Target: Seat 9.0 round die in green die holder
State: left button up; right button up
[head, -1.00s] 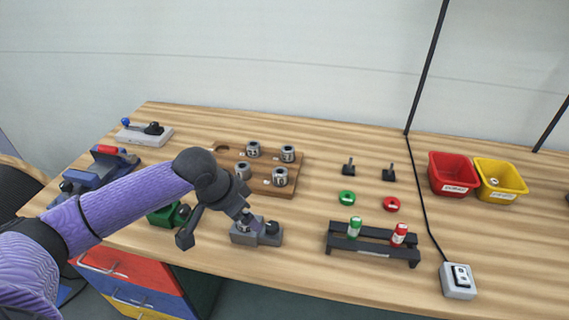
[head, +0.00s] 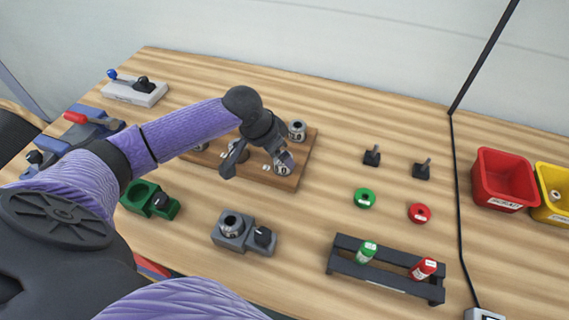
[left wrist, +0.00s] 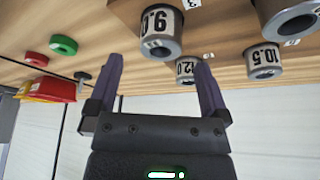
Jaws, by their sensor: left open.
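The round die marked 9.0 (left wrist: 158,32) is a grey ring with a white label, upright on the wooden die board (head: 262,174). In the head view it is the front-right die (head: 284,164), partly hidden by my left gripper (head: 262,158). In the left wrist view that gripper (left wrist: 160,78) is open, its fingers apart and empty, with the 9.0 die just beyond the tips, roughly between them. I cannot tell whether a finger touches it. The green die holder (head: 166,207) stands at the left front of the table, its round opening showing no die. My right gripper is out of view.
Dies marked 12.0 (left wrist: 188,68) and 10.5 (left wrist: 264,62) stand close by on the board. A grey holder (head: 228,240) with a die sits in front. A black rack (head: 385,272) with green and red bottles is at the right. Red (head: 503,182) and yellow bins are farther right.

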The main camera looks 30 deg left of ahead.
aim_at(283, 164)
pick_arm(q)
jog(key=b+x, duration=0.1)
jog(key=x, duration=0.2)
jog(key=shift+f, duration=0.25)
jog(key=shift+r, duration=0.1)
grip_shut()
